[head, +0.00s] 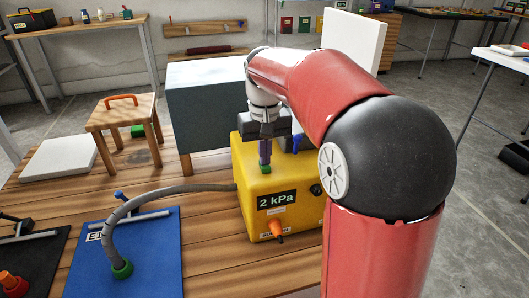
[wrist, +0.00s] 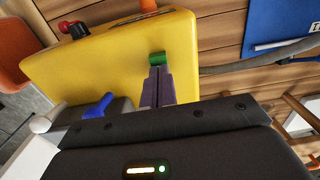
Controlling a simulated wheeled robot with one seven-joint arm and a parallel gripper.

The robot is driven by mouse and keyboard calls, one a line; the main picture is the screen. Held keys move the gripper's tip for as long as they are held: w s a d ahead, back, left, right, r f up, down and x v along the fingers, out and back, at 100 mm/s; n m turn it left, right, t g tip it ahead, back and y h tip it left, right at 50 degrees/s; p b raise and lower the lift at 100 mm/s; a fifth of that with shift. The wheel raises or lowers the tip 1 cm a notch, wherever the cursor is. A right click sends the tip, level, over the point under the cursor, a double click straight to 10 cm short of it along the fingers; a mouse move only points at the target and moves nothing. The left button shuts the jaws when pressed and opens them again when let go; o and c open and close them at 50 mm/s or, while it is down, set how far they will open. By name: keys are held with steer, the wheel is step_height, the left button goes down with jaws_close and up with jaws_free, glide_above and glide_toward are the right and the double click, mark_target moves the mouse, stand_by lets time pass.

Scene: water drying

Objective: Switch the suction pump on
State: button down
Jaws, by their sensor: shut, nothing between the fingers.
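The suction pump (head: 250,180) is a yellow box on the wooden bench, with a display (head: 277,201) reading "2 kPa". It fills the upper part of the wrist view (wrist: 120,50). A green button (head: 265,170) sits on its top face; it also shows in the wrist view (wrist: 157,58). My gripper (head: 265,158) points down with its fingers shut and empty, the tips right at the green button. In the wrist view, the purple fingers (wrist: 158,85) end against the button's edge. I cannot tell whether it is pressed down.
A grey hose (head: 165,192) runs from the pump to a green fitting (head: 122,269) on a blue board (head: 160,245). An orange fitting (head: 276,228) sticks out of the pump's front. A blue lever (wrist: 97,106) is beside my gripper. A grey block (head: 205,105) stands behind.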

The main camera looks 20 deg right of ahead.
steer(key=shift+s+p, duration=0.3)
steer(key=shift+p, duration=0.25)
step_height(320, 180, up, 14)
steer(key=p, duration=0.3)
steer(key=shift+w, duration=0.25)
steer(key=shift+f, duration=0.15)
steer(key=s+t+b, duration=0.2)
steer(key=b, duration=0.6)
steer(key=shift+s, duration=0.3)
steer(key=w+f+b, duration=0.1)
steer(key=f, duration=0.3)
steer(key=f+b, duration=0.2)
steer(key=f, duration=0.3)
steer(key=w+f+b, duration=0.1)
steer(key=f, duration=0.3)
steer(key=shift+w+a+f+b, duration=0.1)
steer(key=shift+w+f+b, duration=0.2)
steer(key=shift+b, duration=0.1)
